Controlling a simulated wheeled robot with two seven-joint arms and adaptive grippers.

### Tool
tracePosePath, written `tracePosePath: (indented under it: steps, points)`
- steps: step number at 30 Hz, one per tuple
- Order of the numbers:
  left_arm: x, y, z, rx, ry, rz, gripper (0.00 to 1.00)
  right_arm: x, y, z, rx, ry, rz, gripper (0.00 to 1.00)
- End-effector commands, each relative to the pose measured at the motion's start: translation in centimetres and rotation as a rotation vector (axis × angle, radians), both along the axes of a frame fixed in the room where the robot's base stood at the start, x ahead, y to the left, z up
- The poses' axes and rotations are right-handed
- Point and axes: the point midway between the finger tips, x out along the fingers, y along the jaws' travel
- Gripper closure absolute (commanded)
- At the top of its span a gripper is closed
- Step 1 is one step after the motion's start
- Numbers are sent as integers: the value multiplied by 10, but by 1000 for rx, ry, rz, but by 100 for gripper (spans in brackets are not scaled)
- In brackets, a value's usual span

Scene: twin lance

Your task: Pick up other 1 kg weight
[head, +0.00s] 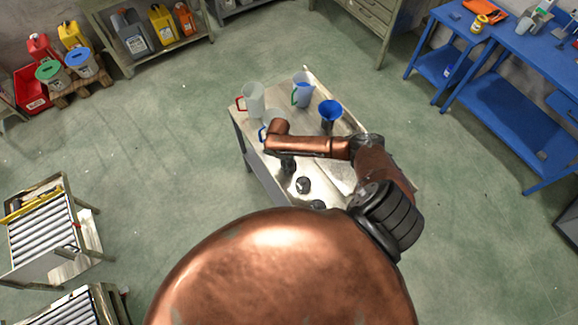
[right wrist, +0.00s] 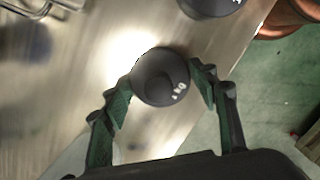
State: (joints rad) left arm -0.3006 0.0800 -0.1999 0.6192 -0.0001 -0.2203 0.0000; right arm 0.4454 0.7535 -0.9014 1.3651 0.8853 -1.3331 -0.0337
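A dark round 1 kg weight (right wrist: 160,77) with a knob and pale markings sits between the green-padded fingers of my right gripper (right wrist: 162,80) in the right wrist view. Both fingertips meet its sides, and it looks clasped. Whether it is clear of the table cannot be told. In the head view my right gripper (head: 288,166) points down over the table, small and dark. A second weight shows cut off at the top of the right wrist view (right wrist: 210,6). My left gripper is not seen.
The metal-topped table (head: 345,125) also holds a red-handled jug (head: 254,100), a green-handled jug (head: 302,91) and a blue funnel (head: 330,112). Blue workbenches (head: 525,95) stand at the right and roller stands (head: 42,232) at the left. Open floor surrounds the table.

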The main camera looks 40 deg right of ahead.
Motion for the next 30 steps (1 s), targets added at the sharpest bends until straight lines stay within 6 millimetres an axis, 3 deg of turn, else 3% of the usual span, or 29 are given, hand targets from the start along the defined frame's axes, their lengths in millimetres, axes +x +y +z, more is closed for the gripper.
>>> tracePosePath:
  steps: [22,30]
  points:
    - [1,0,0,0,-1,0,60,0,0,0,-1,-1,0,99]
    - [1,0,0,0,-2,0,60,2,-1,2,-1,-3,0,100]
